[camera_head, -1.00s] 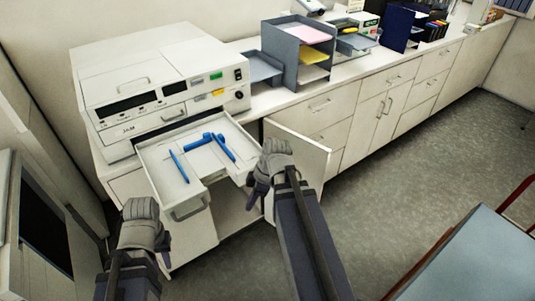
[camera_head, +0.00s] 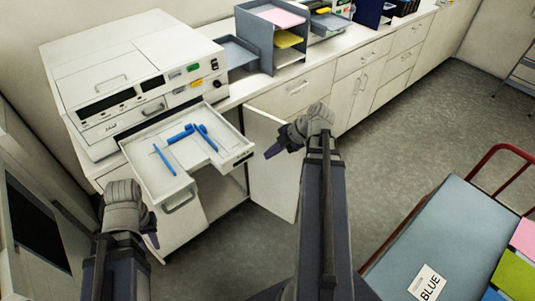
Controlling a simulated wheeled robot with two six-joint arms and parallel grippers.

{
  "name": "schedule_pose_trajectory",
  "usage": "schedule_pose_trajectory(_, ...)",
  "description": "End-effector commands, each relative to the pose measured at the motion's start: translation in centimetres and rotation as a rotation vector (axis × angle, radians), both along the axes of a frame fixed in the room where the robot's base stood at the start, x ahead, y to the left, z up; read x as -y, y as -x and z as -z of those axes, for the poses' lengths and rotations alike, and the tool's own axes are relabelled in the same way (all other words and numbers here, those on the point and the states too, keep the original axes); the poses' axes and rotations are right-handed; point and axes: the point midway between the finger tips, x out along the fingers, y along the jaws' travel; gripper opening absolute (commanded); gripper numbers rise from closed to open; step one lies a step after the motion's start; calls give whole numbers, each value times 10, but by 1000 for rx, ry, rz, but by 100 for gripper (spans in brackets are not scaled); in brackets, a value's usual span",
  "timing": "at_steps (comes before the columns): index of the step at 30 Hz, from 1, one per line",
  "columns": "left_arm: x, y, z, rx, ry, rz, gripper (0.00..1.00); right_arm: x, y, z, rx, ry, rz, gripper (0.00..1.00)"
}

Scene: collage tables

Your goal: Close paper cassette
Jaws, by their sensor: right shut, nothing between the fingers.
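The paper cassette (camera_head: 152,184) is a white tray pulled out from the front of the white printer (camera_head: 130,75). It holds blue parts (camera_head: 182,135) and has a handle (camera_head: 178,202) on its front. My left gripper (camera_head: 151,236) is below and left of the cassette's front, apart from it in the picture; its fingers are mostly hidden behind its wrist. My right gripper (camera_head: 272,150) is right of the cassette, in front of the open cabinet door, shut and empty.
An open cabinet door (camera_head: 272,178) stands below the counter, right of the cassette. A grey paper organizer (camera_head: 272,38) stands on the counter. A cart (camera_head: 440,235) with a blue top and a red rail is at the lower right. Grey floor between is clear.

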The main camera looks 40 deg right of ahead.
Motion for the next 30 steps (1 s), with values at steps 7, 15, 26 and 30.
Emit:
schedule_pose_trajectory(7,0,0,44,0,-2,9,27,-19,-20,44,-1,0,-2,0)
schedule_pose_trajectory(15,0,0,62,-1,-2,11,27,-32,-47,62,-1,0,-2,0)
schedule_pose_trajectory(26,0,0,61,0,-2,10,27,-35,-73,61,-1,0,0,0)
schedule_pose_trajectory(30,0,0,61,0,-2,10,27,-35,-74,61,-2,0,2,0)
